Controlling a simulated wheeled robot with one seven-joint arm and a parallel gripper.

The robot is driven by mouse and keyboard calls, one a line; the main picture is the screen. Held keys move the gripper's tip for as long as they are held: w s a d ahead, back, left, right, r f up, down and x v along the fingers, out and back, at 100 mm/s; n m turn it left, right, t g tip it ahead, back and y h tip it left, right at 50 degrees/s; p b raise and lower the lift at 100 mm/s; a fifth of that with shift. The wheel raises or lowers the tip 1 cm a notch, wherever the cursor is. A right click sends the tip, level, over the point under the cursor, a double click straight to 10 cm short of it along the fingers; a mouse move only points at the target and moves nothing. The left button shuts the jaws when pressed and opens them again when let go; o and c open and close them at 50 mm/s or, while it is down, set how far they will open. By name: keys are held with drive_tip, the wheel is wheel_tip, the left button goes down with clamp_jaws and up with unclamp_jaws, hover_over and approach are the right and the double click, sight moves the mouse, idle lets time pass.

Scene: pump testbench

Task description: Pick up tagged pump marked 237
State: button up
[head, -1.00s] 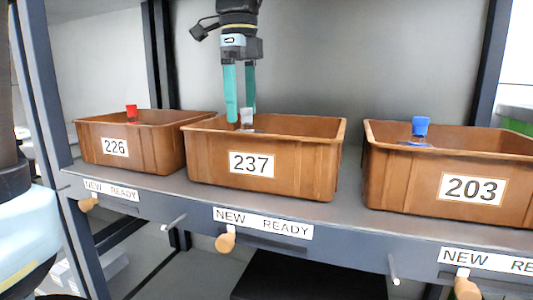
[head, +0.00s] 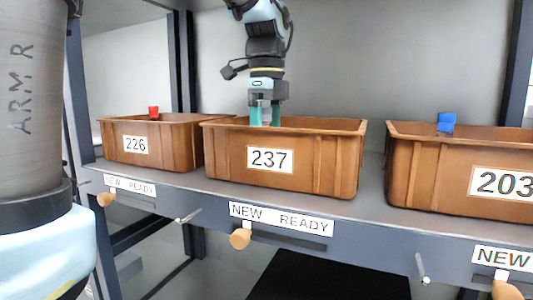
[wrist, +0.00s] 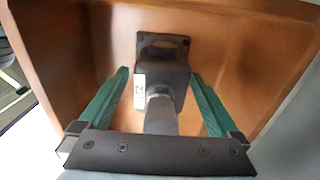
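The pump (wrist: 163,72) is a dark grey block with a paler cylinder towards my gripper. It stands in the brown bin (head: 320,160) labelled 237; the head view hides it behind the bin's front wall and my gripper.
Bin 226 (head: 178,148) with a red-topped item (head: 153,112) stands left. Bin 203 (head: 430,175) with a blue-topped item (head: 446,122) stands right. The bins rest on a grey shelf (head: 370,200) between dark posts. Bin walls closely surround my fingers.

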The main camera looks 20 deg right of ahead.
clamp_jaws()
idle(0.6)
